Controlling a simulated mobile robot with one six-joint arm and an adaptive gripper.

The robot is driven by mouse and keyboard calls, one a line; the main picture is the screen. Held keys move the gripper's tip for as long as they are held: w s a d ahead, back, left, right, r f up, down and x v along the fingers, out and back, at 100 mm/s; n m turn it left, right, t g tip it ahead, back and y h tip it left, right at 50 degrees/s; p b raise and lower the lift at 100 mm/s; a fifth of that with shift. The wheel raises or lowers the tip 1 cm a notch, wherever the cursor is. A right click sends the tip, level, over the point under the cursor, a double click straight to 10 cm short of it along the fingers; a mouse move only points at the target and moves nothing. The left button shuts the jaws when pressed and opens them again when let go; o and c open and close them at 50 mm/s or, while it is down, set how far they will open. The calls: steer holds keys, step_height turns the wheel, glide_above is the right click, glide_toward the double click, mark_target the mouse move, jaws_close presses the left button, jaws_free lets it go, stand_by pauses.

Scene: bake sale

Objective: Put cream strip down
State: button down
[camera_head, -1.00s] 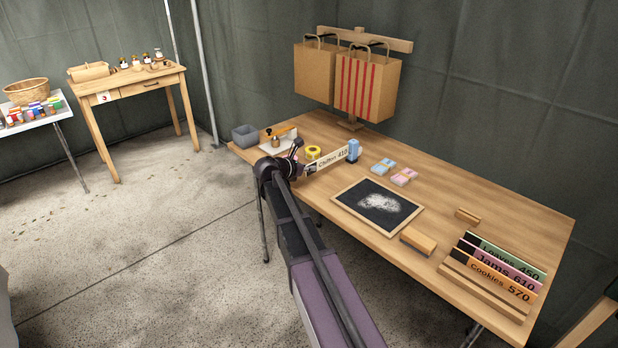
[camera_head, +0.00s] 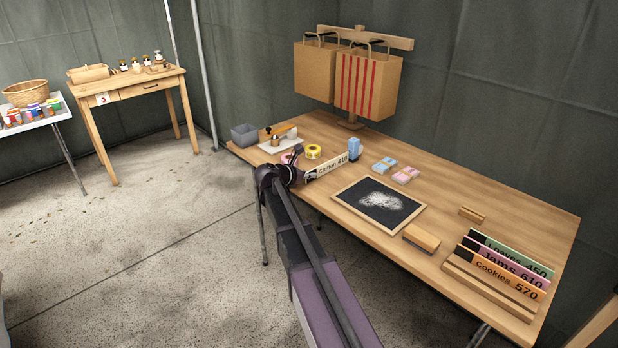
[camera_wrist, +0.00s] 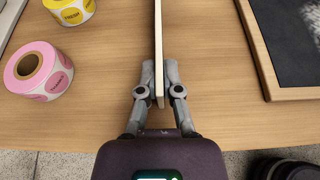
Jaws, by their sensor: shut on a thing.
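The cream strip (camera_head: 334,165), lettered with a word I cannot read surely and 410, stands on edge above the front left part of the wooden table. My gripper (camera_head: 307,176) is shut on it near its dark end. In the wrist view the strip (camera_wrist: 158,30) shows edge-on, as a thin upright board between the two fingers of my gripper (camera_wrist: 159,72). Its lower edge is close to the tabletop; I cannot tell if it touches. A rack (camera_head: 488,291) at the table's right front holds green, pink and orange strips.
A pink roll (camera_wrist: 37,70) and a yellow roll (camera_wrist: 69,8) lie left of the strip. A framed black board (camera_head: 379,206) lies to the right. A blue object (camera_head: 354,149) stands near the strip's far end. Bare wood lies beside the strip.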

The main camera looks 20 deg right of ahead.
steer(key=shift+f, duration=0.1)
steer(key=c, duration=1.3)
jaws_free()
steer(key=o, duration=0.5)
steer(key=shift+r, duration=0.2)
steer(key=p+v, duration=0.4)
steer(key=v, duration=0.8)
steer(key=shift+p, duration=0.3)
steer(key=shift+f, duration=0.15)
